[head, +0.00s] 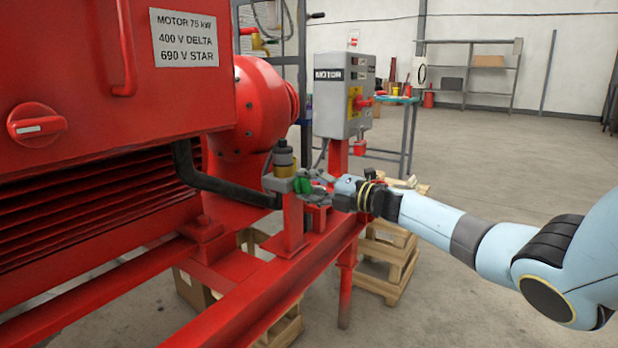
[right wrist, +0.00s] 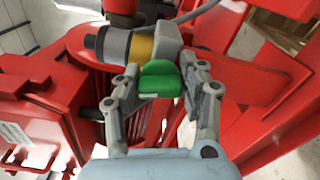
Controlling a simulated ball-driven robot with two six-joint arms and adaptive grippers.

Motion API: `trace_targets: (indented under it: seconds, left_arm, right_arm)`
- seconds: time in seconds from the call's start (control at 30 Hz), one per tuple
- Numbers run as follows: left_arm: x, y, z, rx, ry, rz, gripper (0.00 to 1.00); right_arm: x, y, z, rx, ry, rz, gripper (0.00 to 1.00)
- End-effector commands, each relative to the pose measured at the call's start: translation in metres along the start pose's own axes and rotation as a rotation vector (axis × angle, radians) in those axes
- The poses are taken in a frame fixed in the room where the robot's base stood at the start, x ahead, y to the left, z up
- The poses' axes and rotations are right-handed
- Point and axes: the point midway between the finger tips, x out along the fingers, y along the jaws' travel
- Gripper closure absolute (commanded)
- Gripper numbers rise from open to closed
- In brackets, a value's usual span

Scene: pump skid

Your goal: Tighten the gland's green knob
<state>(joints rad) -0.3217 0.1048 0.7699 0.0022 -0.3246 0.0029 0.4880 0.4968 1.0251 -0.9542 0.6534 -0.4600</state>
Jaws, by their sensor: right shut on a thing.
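The green knob (head: 303,186) sits on the side of the gland (head: 276,183), a grey block with a yellow collar and dark cap on the red skid. My right gripper (head: 314,186) reaches it from the right and is shut on the knob. In the right wrist view the green knob (right wrist: 161,79) lies between the two grey fingers of my right gripper (right wrist: 160,84), one on each side. The gland's yellow collar (right wrist: 141,47) and grey body show just beyond it. Part of the knob is covered by the fingers in the head view. My left gripper is not in view.
A black cable (head: 225,188) runs from the red motor housing to the gland. A grey motor control box (head: 343,95) stands behind on a red post. Wooden pallets (head: 388,262) lie on the floor below. The floor at right is open.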

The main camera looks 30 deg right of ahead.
Motion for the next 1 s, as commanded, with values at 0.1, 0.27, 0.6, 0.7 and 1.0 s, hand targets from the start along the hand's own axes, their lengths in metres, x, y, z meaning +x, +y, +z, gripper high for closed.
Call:
trace_targets:
  seconds: [0.1, 0.27, 0.6, 0.7, 1.0]
  left_arm:
    - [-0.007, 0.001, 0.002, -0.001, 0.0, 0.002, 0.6]
    - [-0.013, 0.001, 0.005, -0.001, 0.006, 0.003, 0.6]
    - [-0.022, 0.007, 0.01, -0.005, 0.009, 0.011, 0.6]
    - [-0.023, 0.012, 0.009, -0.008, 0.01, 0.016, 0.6]
    - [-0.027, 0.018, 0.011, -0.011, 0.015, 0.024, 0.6]
  right_arm:
    - [0.0, 0.002, 0.001, 0.109, -0.001, -0.001, 0.91]
    - [0.0, 0.0, 0.001, 0.261, -0.002, -0.001, 0.91]
    - [0.0, -0.003, 0.0, 0.559, -0.002, -0.002, 0.91]
    - [0.0, -0.004, -0.001, 0.628, -0.002, -0.001, 0.91]
    - [-0.001, -0.005, -0.001, 0.767, -0.003, -0.002, 0.91]
